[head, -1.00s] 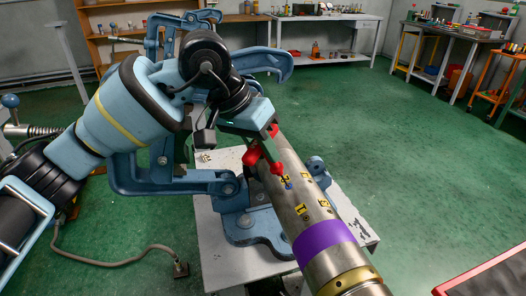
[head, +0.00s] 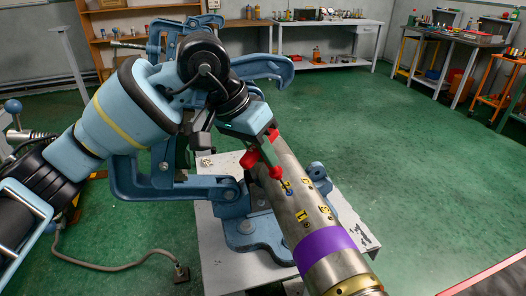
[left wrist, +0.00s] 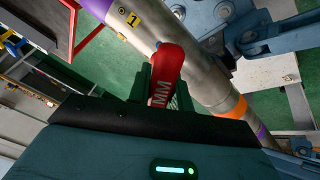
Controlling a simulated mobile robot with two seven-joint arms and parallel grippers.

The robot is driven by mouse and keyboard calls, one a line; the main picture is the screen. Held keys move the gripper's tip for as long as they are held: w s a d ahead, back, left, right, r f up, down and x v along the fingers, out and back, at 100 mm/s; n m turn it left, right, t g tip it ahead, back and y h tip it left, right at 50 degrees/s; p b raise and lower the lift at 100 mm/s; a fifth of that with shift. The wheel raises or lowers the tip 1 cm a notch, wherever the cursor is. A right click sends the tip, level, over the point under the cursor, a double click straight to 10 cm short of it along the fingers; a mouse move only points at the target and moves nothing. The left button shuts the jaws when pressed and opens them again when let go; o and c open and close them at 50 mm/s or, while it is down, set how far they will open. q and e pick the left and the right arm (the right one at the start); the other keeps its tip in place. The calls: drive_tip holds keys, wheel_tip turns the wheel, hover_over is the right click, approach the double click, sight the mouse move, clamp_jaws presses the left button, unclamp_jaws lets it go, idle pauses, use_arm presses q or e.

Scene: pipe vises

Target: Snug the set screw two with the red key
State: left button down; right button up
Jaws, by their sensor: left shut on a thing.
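My left gripper (head: 266,150) is shut on the red key (head: 250,158), just above the upper side of a grey metal pipe. In the left wrist view the red key (left wrist: 167,75) sticks out between the fingers with white "MM" lettering, its far end over the pipe (left wrist: 190,50). The pipe (head: 290,205) carries small screws beside yellow number tags. The tag that looks like a two (head: 286,184) is just below the key's red end. Whether the key sits in a screw cannot be told. My right gripper is not in view.
A blue vise (head: 250,230) holds the pipe on a grey stand (head: 215,260). The pipe has a purple band (head: 325,248) and a brass collar (head: 355,286). Benches and shelves line the back wall.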

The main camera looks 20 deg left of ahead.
use_arm(q)
drive_tip(key=n+p, duration=0.1)
drive_tip(key=n, duration=0.1)
drive_tip(key=shift+r+n, duration=0.2)
drive_tip(key=shift+n, duration=0.2)
drive_tip(key=n+p, duration=0.1)
drive_tip(key=n, duration=0.2)
drive_tip(key=n+p, duration=0.1)
drive_tip(key=n, duration=0.3)
drive_tip(key=shift+d+r+n+p, duration=0.1)
drive_tip(key=shift+n+p, duration=0.3)
drive_tip(key=shift+n, duration=0.7)
drive_tip(key=shift+f, duration=0.2)
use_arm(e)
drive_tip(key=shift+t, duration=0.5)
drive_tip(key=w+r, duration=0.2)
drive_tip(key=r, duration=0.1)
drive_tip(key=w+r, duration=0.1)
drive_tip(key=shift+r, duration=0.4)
